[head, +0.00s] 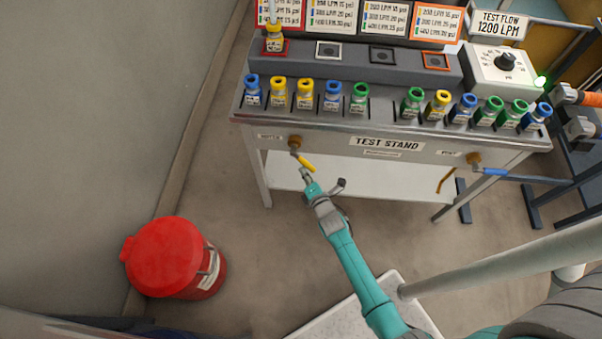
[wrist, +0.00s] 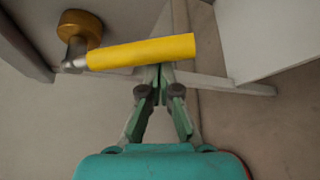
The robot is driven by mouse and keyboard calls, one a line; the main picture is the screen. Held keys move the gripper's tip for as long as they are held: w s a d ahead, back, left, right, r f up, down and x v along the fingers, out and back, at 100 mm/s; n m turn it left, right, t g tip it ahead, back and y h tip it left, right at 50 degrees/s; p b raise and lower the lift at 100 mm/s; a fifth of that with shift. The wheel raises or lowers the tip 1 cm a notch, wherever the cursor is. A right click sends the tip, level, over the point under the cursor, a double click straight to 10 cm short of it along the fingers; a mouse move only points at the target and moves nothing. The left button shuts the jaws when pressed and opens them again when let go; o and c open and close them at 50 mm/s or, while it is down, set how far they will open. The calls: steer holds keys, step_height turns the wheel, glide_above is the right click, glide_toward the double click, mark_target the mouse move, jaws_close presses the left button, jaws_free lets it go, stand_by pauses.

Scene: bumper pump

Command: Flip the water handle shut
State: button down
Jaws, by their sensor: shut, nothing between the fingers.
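The water handle is a yellow lever (head: 306,163) on a brass valve (head: 295,141) at the left of the test stand's front. In the head view it slants down and to the right from the valve. In the wrist view the yellow lever (wrist: 140,52) crosses the upper middle, with the brass valve (wrist: 80,27) at its left end. My gripper (head: 305,174) is just below the lever's free end. In the wrist view my gripper (wrist: 157,76) is shut and empty, its tips at the lever's lower edge. I cannot tell whether they touch it.
A blue-handled valve (head: 488,171) is at the stand's right. Several colored bottles (head: 333,97) stand along the test stand (head: 330,131). A red bin (head: 165,258) is on the floor at the left. The floor (head: 260,270) between bin and arm is clear.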

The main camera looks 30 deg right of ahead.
steer(key=d+r+n+g, duration=0.1)
steer(key=n, duration=0.1)
steer(key=s+r+n+g+h, duration=0.1)
steer(key=shift+s+d+n+g, duration=0.15)
steer(key=shift+d+n+g, duration=0.15)
steer(key=shift+d+n, duration=0.1)
steer(key=shift+s+d+r+n+g+h, duration=0.3)
steer(key=shift+d+n+h, duration=0.1)
steer(key=shift+h, duration=0.1)
steer(key=shift+s+d+r+n+g+h, duration=0.25)
steer(key=shift+r+n+g+h, duration=0.2)
steer(key=shift+r, duration=0.3)
steer(key=shift+s+d+r+n+g+h, duration=0.1)
steer(key=shift+d+r+n+g+h, duration=0.2)
steer(key=shift+r+n, duration=0.4)
steer(key=shift+s+d+r+n+g+h, duration=0.2)
steer(key=shift+r+n+g+h, duration=0.2)
steer(key=shift+r, duration=0.45)
steer(key=shift+w+r, duration=0.1)
steer(key=shift+r, duration=0.05)
